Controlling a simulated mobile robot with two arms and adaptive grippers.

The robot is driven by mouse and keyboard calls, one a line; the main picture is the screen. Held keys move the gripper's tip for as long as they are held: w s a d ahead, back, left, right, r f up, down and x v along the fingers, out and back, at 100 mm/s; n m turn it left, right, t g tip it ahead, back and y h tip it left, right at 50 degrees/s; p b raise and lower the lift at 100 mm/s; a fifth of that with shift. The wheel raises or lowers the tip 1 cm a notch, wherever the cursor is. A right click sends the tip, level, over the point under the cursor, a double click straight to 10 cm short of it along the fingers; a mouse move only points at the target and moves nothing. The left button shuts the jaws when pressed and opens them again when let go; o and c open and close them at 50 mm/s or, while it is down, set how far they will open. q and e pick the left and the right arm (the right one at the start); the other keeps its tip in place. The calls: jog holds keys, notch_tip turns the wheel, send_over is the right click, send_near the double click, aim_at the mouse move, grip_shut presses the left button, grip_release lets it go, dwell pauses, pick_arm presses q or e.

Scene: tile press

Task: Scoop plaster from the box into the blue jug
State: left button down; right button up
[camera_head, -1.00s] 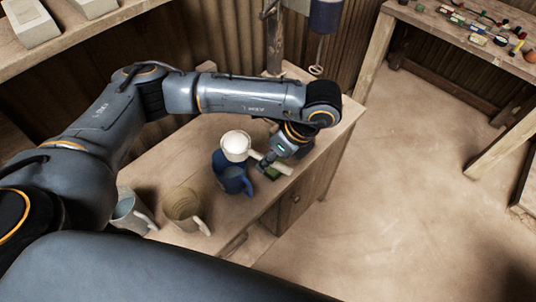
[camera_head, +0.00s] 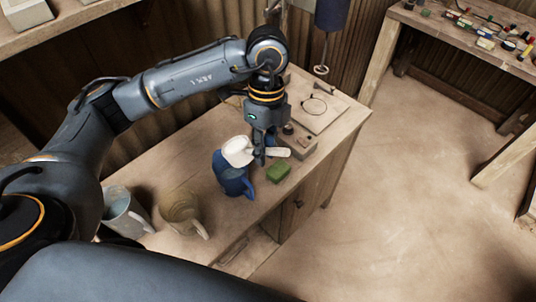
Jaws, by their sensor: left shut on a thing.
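The blue jug (camera_head: 233,181) stands on the wooden bench, its handle toward the lower right. My left gripper (camera_head: 262,154) is shut on the handle of a white scoop (camera_head: 239,151). The scoop's bowl is right over the jug's mouth and looks tilted, and it hides much of the opening. I cannot tell how much plaster is in the scoop or in the jug. I cannot make out the plaster box in this view. My right gripper is not in view.
A green block (camera_head: 278,172) lies right of the jug, in front of a small grey box (camera_head: 299,144). A tan jug (camera_head: 181,212) and a pale grey jug (camera_head: 127,214) stand to the left on the bench (camera_head: 218,228). A thin board (camera_head: 318,112) lies behind.

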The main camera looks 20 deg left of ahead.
aim_at(250, 148)
pick_arm(q)
jog(key=shift+w+a+r+h+b, duration=0.1)
jog(key=shift+a+h+b, duration=0.7)
jog(key=shift+h, duration=0.4)
jog(key=shift+w+a+r+g+h+b, duration=0.1)
jog(key=shift+a+r+g+h+b, duration=0.1)
jog(key=shift+a+h+b, duration=0.3)
jog(key=shift+w+a+r+g+h+b, duration=0.1)
jog(key=shift+a+r+g+h+b, duration=0.15)
jog(key=shift+h+b, duration=0.45)
jog(key=shift+a+r, duration=0.15)
jog(key=shift+a, duration=0.15)
jog(key=a+r+m+g+h, duration=0.1)
jog(key=a+r+h, duration=0.2)
jog(key=a+h, duration=0.2)
jog(key=shift+w+r+p, duration=0.15)
jog(key=shift+w+p, duration=0.2)
jog(key=shift+w, duration=0.1)
jog(key=shift+h, duration=0.3)
jog(key=shift+w, duration=0.1)
